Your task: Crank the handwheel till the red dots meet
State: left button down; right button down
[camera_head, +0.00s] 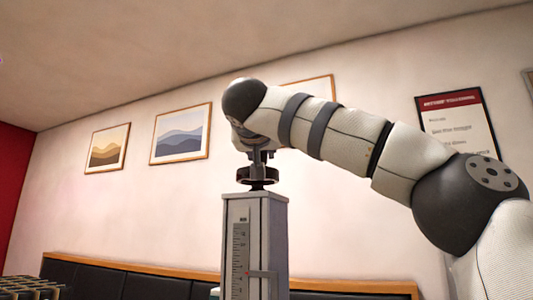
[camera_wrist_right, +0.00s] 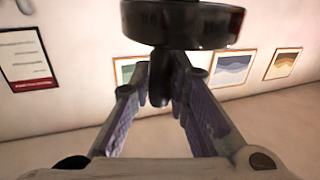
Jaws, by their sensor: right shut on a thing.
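The handwheel (camera_head: 258,176) is a dark disc on top of a grey upright column (camera_head: 272,230). My right gripper (camera_head: 262,157) reaches down to it from above. In the right wrist view, my right gripper (camera_wrist_right: 162,80) has its purple-padded fingers on both sides of the handwheel's dark crank handle (camera_wrist_right: 159,88), shut on it. The wheel disc (camera_wrist_right: 182,24) fills the top of that view. A ruled scale (camera_head: 240,245) runs down the column's front, with a small red mark (camera_head: 248,273) and a pointer beside it. The dots are too small to tell apart. My left gripper is out of view.
A dark padded bench (camera_head: 155,287) with a wooden top edge runs along the wall behind the column. Framed pictures (camera_head: 180,134) and a notice (camera_head: 458,122) hang on the wall. A dark rack (camera_head: 30,288) shows at lower left. Space around the column's top looks free.

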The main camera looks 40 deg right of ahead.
jog(key=shift+w+a+m+g+h, duration=0.1)
jog(key=shift+a+m+g+h, duration=0.1)
jog(key=shift+m+g+h, duration=0.5)
jog(key=shift+w+a+m+g+h, duration=0.1)
jog(key=shift+a+m+g+h, duration=0.1)
jog(key=shift+m+g+h, duration=0.45)
jog(key=shift+m+g, duration=0.25)
jog(key=shift+g, duration=0.3)
jog(key=c, duration=1.5)
grip_release()
jog(key=shift+w, duration=0.1)
jog(key=shift+c, duration=0.2)
jog(key=v, duration=1.2)
jog(key=shift+f, duration=0.1)
